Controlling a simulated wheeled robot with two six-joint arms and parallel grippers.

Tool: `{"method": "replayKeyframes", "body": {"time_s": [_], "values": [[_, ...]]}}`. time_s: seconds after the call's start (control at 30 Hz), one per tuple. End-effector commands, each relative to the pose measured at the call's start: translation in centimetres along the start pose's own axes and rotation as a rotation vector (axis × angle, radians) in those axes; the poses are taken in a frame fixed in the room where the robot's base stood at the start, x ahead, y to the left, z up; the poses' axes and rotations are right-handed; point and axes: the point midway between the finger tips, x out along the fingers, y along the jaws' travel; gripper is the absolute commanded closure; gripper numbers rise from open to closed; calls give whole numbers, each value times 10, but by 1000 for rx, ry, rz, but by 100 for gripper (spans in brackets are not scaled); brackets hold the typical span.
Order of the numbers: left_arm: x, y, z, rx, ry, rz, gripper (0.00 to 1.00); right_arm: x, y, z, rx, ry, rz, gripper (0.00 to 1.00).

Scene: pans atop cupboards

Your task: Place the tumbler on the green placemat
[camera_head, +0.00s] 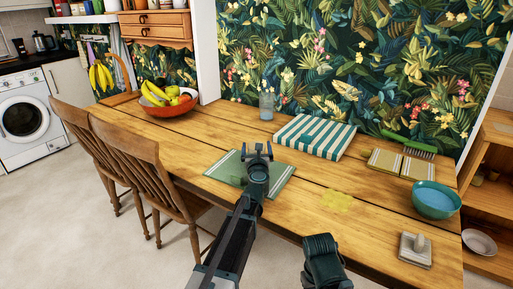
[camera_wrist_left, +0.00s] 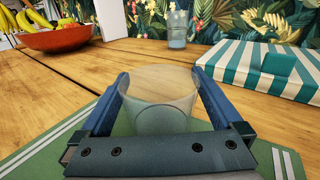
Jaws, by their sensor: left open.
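A clear tumbler (camera_wrist_left: 160,95) stands between the two fingers of my left gripper in the left wrist view, over the green placemat (camera_wrist_left: 40,152). Its lower part is hidden behind the gripper body. In the head view my left gripper (camera_head: 257,150) is over the green placemat (camera_head: 279,178), its jaws open around the tumbler, which my arm largely hides there. I cannot tell if the tumbler's base touches the mat. My right arm's end (camera_head: 322,250) is low at the table's front edge; its fingers cannot be made out.
Another glass (camera_head: 267,104) stands at the back near the wall. A striped teal-and-white box or cloth (camera_head: 315,136) lies to its right. A red fruit bowl (camera_head: 170,104) is at left, a teal bowl (camera_head: 435,200) at right. Chairs stand at the left edge.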

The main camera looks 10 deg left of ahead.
Motion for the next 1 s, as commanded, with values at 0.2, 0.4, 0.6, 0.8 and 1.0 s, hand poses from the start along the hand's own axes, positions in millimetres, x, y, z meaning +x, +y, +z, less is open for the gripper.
{"method": "replayKeyframes", "body": {"time_s": [0.2, 0.4, 0.6, 0.8, 1.0], "values": [[-36, 1, 0, 0, 0, -2, 0, 0, 0, 0, 0, 0, 0, 50], [-79, 1, 0, 0, 0, -2, 0, 0, 0, 0, 0, 0, 0, 50], [-111, 1, 0, 0, 0, -1, 0, 0, 0, 0, 0, 0, 0, 50], [-118, 0, 0, 0, 0, 0, 0, 0, 0, 0, 0, 0, 0, 50], [-117, 0, 0, 0, 0, 0, 0, 0, 0, 0, 0, 0, 0, 50]]}}
